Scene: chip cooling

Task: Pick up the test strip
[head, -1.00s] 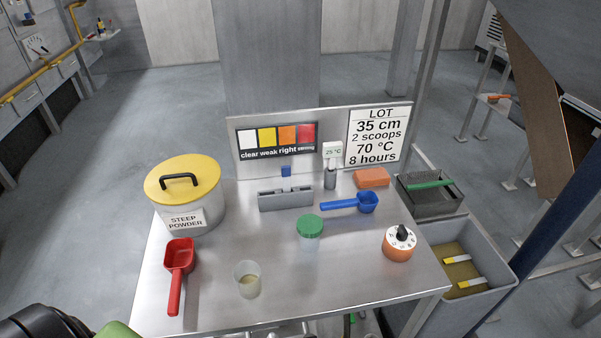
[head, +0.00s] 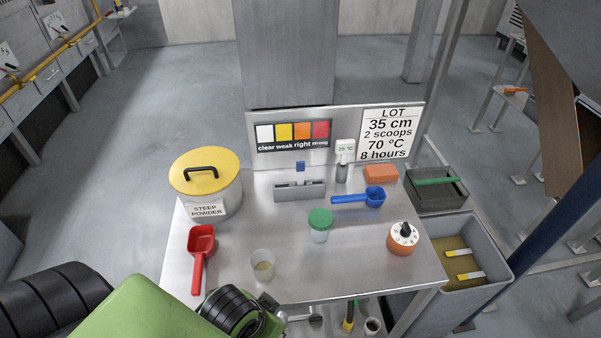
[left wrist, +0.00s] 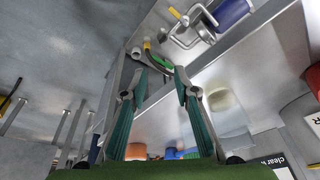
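I cannot pick out the test strip for certain. A small blue-topped upright piece (head: 300,167) stands in the slotted grey block (head: 299,191) at the back of the table and may be it. A colour chart (head: 293,137) reading clear, weak, right, strong is behind it. My left gripper (left wrist: 158,68) is open and empty in the left wrist view, by the table's front edge. In the head view my green and black left arm reaches in from the lower left; its fingertips are not clear there. My right gripper is not in view.
The table (head: 350,275) also holds a red scoop (head: 200,250), a cup (head: 262,265), a green-lidded jar (head: 320,224), a blue scoop (head: 368,198), an orange timer (head: 402,239) and a steep powder pot (head: 207,186). A grey bin (head: 490,278) stands to the right.

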